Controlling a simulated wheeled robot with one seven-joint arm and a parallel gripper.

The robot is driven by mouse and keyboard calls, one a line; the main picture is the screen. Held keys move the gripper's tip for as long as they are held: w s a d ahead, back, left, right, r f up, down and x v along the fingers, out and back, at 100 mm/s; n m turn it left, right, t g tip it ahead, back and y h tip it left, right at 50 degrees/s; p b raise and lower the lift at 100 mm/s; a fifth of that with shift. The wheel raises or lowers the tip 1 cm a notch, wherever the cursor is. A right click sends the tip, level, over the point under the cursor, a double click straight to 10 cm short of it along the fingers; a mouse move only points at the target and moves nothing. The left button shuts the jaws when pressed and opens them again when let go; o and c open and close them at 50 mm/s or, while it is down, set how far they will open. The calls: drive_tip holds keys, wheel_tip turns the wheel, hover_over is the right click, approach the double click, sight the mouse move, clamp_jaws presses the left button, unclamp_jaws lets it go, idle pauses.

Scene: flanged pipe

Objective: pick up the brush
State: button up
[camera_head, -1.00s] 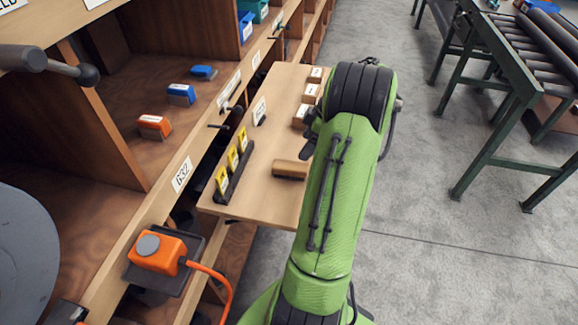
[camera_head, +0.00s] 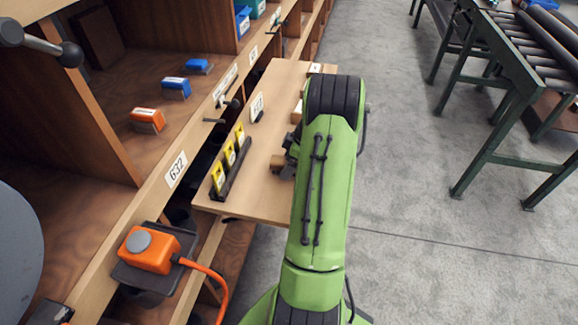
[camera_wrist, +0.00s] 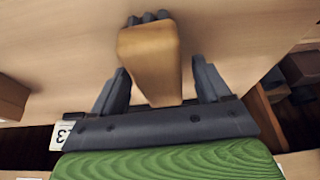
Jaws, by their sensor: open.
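The brush (camera_wrist: 150,60) has a tan wooden block with dark bristles showing at its far end in the wrist view. It lies on the light wooden board. In the head view only its left end (camera_head: 277,161) shows, and my arm hides the rest. My gripper (camera_wrist: 160,80) is open in the wrist view, with one dark finger on each side of the brush's near part. I cannot tell whether either finger touches it. In the head view my gripper (camera_head: 288,165) is mostly hidden behind my green arm.
The wooden board (camera_head: 262,190) carries a dark rack with yellow-labelled pieces (camera_head: 230,155) left of the brush. Small boxes (camera_head: 297,110) stand farther back. Shelves with orange and blue blocks (camera_head: 176,88) are at left. A roller conveyor (camera_head: 530,70) stands at right.

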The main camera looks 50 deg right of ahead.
drive_tip(key=shift+f+b, duration=0.25)
drive_tip(key=shift+b, duration=0.05)
idle(0.4)
drive_tip(key=c, duration=1.2)
wheel_tip(320, 180, up, 11)
drive_tip(key=p, duration=0.3)
drive_tip(key=shift+f, duration=0.2)
drive_tip(key=shift+f, duration=0.1)
